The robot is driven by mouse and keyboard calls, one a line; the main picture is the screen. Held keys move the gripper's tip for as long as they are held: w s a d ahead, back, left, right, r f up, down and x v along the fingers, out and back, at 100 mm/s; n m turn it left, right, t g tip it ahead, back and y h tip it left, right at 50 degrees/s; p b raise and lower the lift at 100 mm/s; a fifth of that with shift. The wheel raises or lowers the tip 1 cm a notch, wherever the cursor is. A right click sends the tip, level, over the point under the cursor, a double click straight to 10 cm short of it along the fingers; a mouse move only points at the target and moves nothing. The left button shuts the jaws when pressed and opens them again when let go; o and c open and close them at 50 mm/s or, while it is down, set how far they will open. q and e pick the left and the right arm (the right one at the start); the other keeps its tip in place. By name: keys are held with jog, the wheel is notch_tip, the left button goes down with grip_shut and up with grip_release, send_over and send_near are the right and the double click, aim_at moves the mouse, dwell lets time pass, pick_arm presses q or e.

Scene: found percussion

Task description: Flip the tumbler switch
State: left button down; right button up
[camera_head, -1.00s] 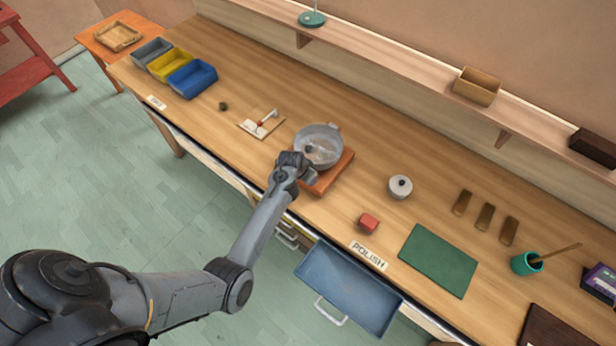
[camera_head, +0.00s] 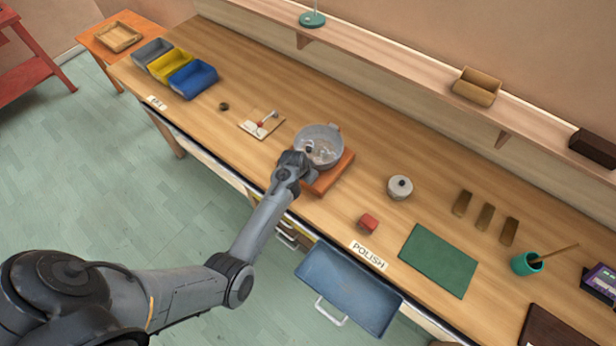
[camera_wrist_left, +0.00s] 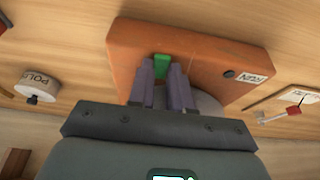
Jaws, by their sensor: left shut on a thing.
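The tumbler is a grey round bowl (camera_head: 319,146) on an orange-brown base (camera_head: 330,176) on the bench. In the left wrist view, the base (camera_wrist_left: 195,50) carries a small green switch piece (camera_wrist_left: 162,63), a dark knob (camera_wrist_left: 228,74) and a label that seems to read RUN (camera_wrist_left: 251,78). My left gripper (camera_wrist_left: 160,80) is at the base with its fingers shut on the green piece. In the head view, my left gripper (camera_head: 303,172) is at the near-left side of the tumbler, and its wrist hides the switch. My right gripper is not in view.
A white board with a red-tipped lever (camera_head: 262,124) lies left of the tumbler. A lidded grey pot (camera_head: 399,187), a red block (camera_head: 368,224) and a green mat (camera_head: 438,260) lie to the right. An open blue drawer (camera_head: 348,288) juts out in front.

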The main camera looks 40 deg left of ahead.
pick_arm(q)
jog(key=shift+w+a+r+g+p, duration=0.1)
jog(key=shift+w+r+g+p, duration=0.15)
jog(key=shift+g+p, duration=0.35)
jog(key=shift+w+f+g, duration=0.15)
jog(key=shift+g, duration=0.35)
jog(key=shift+f+g, duration=0.1)
jog(key=shift+g, duration=0.6)
jog(key=c, duration=1)
grip_release()
jog(key=shift+w, duration=0.1)
jog(key=shift+c, duration=0.2)
jog(key=shift+r, duration=0.2)
notch_tip(320, 180, up, 10)
jog(key=shift+s+r, duration=0.25)
jog(key=shift+s, duration=0.1)
